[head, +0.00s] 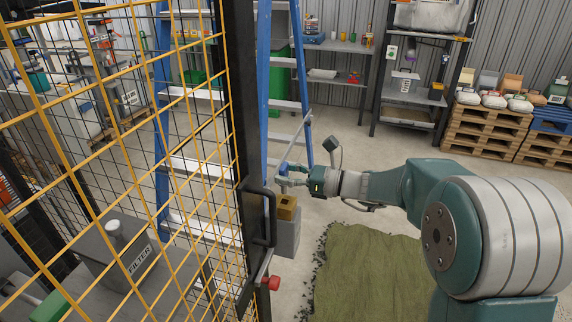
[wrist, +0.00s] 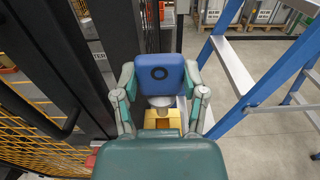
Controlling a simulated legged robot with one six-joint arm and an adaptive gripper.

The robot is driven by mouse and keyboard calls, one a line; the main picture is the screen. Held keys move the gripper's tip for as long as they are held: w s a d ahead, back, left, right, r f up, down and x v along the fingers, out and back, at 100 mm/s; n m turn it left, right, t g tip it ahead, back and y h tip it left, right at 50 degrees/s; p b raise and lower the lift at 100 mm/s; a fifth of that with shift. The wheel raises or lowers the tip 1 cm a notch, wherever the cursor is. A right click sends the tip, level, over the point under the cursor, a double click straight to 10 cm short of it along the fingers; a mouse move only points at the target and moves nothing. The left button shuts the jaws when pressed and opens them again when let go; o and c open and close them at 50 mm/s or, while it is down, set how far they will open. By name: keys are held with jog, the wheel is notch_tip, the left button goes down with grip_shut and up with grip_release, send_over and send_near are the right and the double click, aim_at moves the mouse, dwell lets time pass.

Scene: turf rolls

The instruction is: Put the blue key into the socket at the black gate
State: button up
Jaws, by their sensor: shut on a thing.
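The blue key (wrist: 161,72) has a blue head with a dark ring mark and a grey lower part. My gripper (wrist: 160,88) is shut on it, one finger on each side. In the head view my gripper (head: 291,180) reaches left to the black gate (head: 249,110), with a bit of the blue key (head: 284,168) showing. The yellow socket block (head: 287,208) stands on a grey pedestal (head: 286,238) just below my gripper. The wrist view shows the socket block (wrist: 149,118) behind the key's lower part. The key's lower tip is hidden, so I cannot tell whether it touches the socket.
The gate has a black handle (head: 268,218), a red knob (head: 273,283) and yellow mesh (head: 130,130) on the left. A blue ladder (head: 264,85) stands behind. Green turf (head: 365,270) lies on the floor below my arm. Pallets (head: 490,128) stand at the back right.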

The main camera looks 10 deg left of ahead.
jog(key=shift+f, duration=0.8)
jog(key=shift+s+f, duration=0.1)
jog(key=shift+f, duration=1.9)
dwell(1.0)
jog(key=o, duration=1.3)
jog(key=shift+c, duration=0.2)
jog(key=shift+d, duration=0.15)
jog(key=s+d, duration=0.1)
jog(key=d, duration=1)
jog(key=shift+s+d, duration=0.25)
jog(key=shift+d, duration=0.1)
jog(key=shift+f, duration=0.1)
